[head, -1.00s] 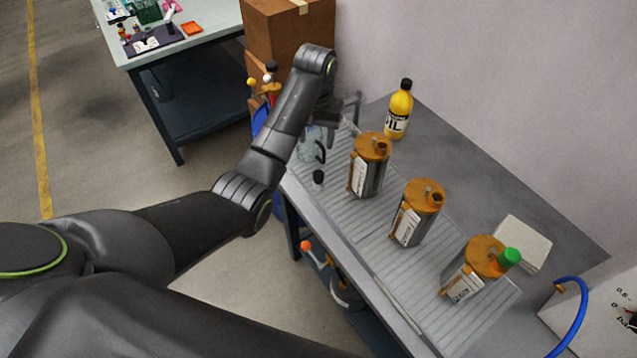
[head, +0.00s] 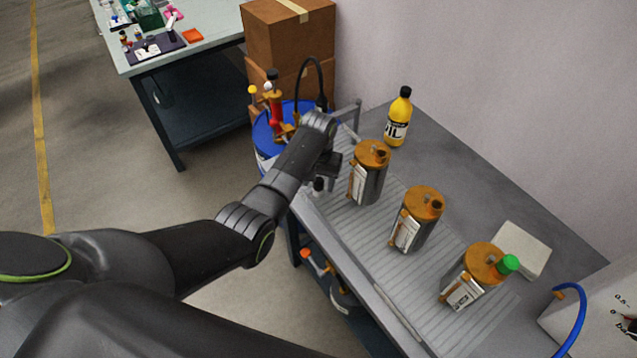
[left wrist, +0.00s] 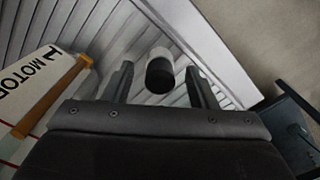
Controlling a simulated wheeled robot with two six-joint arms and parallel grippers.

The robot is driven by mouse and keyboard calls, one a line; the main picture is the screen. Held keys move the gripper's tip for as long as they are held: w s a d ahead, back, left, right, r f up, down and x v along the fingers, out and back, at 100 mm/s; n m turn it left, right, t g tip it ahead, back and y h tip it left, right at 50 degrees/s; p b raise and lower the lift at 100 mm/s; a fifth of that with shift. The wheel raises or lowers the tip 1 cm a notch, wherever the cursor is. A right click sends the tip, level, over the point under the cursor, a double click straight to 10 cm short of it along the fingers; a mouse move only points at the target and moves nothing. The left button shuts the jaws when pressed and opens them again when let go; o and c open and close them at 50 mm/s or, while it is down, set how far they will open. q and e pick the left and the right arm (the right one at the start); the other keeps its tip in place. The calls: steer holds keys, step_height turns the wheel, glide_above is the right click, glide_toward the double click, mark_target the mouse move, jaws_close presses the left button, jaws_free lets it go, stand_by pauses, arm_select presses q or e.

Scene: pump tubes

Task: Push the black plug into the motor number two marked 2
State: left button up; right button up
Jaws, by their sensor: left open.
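The black plug (head: 319,184) stands on the ribbed bench top near its front left edge. In the left wrist view the black plug (left wrist: 160,76) shows a black end and a pale part, between the two fingers. My left gripper (head: 328,172) is open around it, with gaps on both sides. Three dark motors with orange tops stand in a row: the left motor (head: 367,180), the middle motor (head: 416,222) and the right motor (head: 472,278). The left motor's label (left wrist: 32,80) reads MOTOR 1. The middle motor's number is not readable; its top port looks open. My right gripper is not in view.
A green plug (head: 508,264) sits on the right motor. A yellow oil bottle (head: 398,118) and a pale box (head: 523,249) stand behind the row. A blue drum (head: 265,145) and cardboard boxes (head: 288,35) are beyond the bench's left end.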

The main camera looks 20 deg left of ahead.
arm_select(q)
steer(key=shift+f, duration=0.15)
steer(key=c, duration=1.1)
